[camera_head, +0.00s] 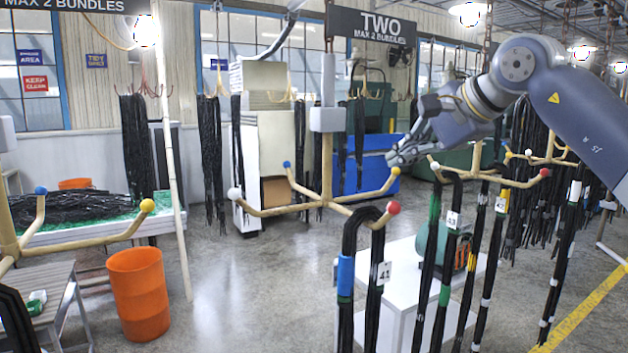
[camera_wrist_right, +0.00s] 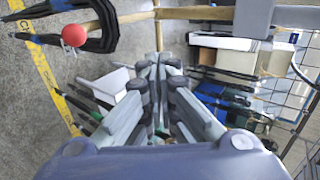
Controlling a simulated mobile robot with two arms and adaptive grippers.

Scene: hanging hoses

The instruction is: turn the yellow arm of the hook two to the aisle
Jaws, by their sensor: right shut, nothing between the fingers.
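Hook two hangs under the sign "TWO" (camera_head: 382,26) in the head view, with a tan post (camera_head: 327,165) and several ball-tipped arms. Its yellow ball (camera_head: 395,171) tips the arm pointing right and back. The red-tipped arm (camera_head: 393,208) carries a black hose bundle (camera_head: 347,240) tagged 41. The blue ball (camera_head: 286,164) and white ball (camera_head: 234,193) tip bare arms. My right gripper (camera_head: 392,158) is shut and empty, close by the yellow ball; contact is unclear. In the right wrist view, the shut fingers (camera_wrist_right: 158,62) hide the yellow ball. My left gripper is out of view.
Another hook with tagged bundles (camera_head: 453,220) hangs to the right, under my right arm. A hook at the left has a yellow ball (camera_head: 147,205). An orange bin (camera_head: 138,293) stands at left. A yellow floor line (camera_head: 590,305) runs at lower right.

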